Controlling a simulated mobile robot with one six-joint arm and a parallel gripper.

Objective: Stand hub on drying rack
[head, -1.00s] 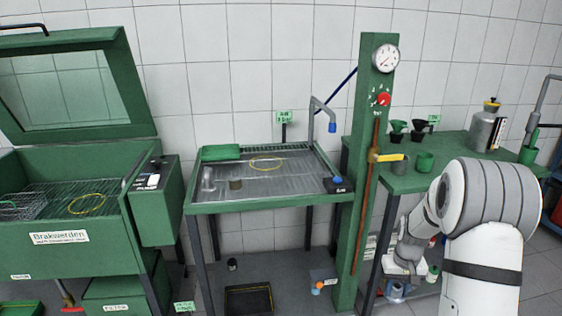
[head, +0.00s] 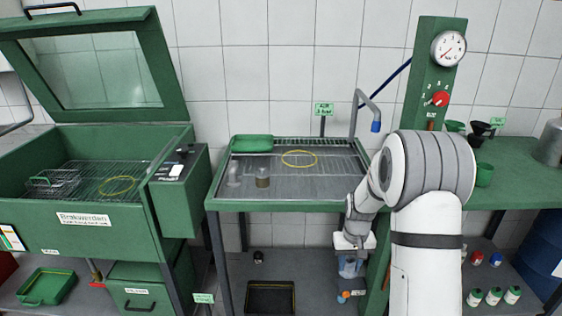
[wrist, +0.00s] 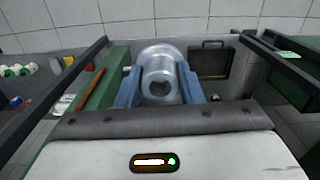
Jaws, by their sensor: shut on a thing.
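My gripper (wrist: 158,98) is shut on the hub (wrist: 158,62), a shiny metal cylinder with a dark bore facing the wrist camera. The blue fingers clasp it from both sides. In the head view my gripper (head: 350,264) hangs low in front of the green table's right end, below its top; the hub is hardly discernible there. The likely drying rack is the ribbed metal top (head: 325,180) of the green-framed table, with a yellow ring (head: 299,152) marked on it. The gripper is apart from that ring.
A green gauge post (head: 430,75) and bent tap (head: 366,100) rise at the right. A wash cabinet (head: 85,205) stands left.

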